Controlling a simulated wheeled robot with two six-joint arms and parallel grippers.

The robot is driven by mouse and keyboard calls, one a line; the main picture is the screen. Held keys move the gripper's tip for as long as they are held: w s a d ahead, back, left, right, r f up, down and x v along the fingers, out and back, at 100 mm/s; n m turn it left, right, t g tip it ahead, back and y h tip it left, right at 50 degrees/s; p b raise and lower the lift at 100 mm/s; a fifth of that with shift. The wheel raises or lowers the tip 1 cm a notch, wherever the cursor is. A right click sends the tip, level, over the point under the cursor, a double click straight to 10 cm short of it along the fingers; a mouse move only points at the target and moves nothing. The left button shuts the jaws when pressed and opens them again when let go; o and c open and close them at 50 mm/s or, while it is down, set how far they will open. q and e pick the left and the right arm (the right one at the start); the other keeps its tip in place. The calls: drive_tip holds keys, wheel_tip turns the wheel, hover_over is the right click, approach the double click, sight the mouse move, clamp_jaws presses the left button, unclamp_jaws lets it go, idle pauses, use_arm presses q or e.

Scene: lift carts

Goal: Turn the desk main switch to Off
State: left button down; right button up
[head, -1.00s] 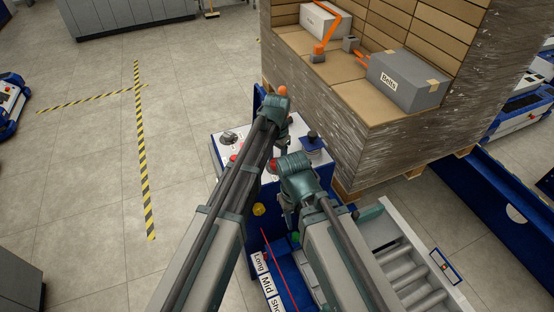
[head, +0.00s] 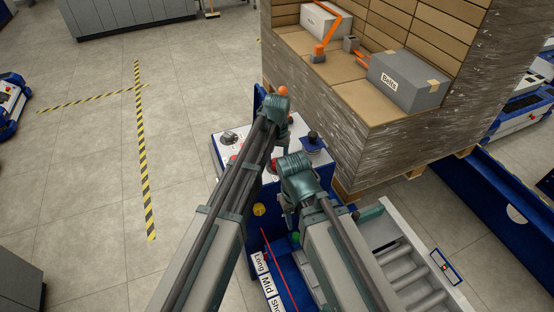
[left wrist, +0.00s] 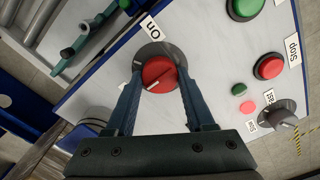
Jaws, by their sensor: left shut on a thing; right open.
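The desk main switch is a red knob on a dark round plate (left wrist: 151,50), with an "On" label (left wrist: 152,29) beside it. My left gripper (left wrist: 160,84) is shut on the red knob (left wrist: 159,72) in the left wrist view, one finger on each side. A white line on the knob is tilted and does not point straight at "On". In the head view a part of the red knob (head: 272,166) shows between my arms, and the left fingers are hidden. My right gripper (head: 289,212) is open and empty, low at the desk's front side.
The white panel (left wrist: 215,60) also carries a red Stop button (left wrist: 268,66), a green button (left wrist: 243,6) and a black knob (left wrist: 277,115). A wrapped pallet load (head: 390,140) stands close behind on the right. A roller conveyor (head: 405,265) lies at right.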

sight(277, 161)
idle(0.3)
use_arm(q)
drive_tip(key=shift+c, duration=1.3)
unclamp_jaws()
drive_tip(key=shift+r, duration=0.1)
wheel_tip(277, 161, up, 14)
drive_tip(key=p, duration=1.4)
drive_tip(key=shift+f, duration=0.2)
drive_tip(key=s+a+b, duration=0.1)
drive_tip(key=s+a, duration=0.2)
drive_tip(key=s, duration=0.8)
drive_tip(key=s+a+f+m+y, duration=0.1)
drive_tip(key=s+a, duration=0.2)
drive_tip(key=s, duration=0.9)
drive_tip(key=shift+f+m+b, duration=0.2)
drive_tip(key=shift+m+b, duration=0.1)
drive_tip(key=shift+b, duration=0.05)
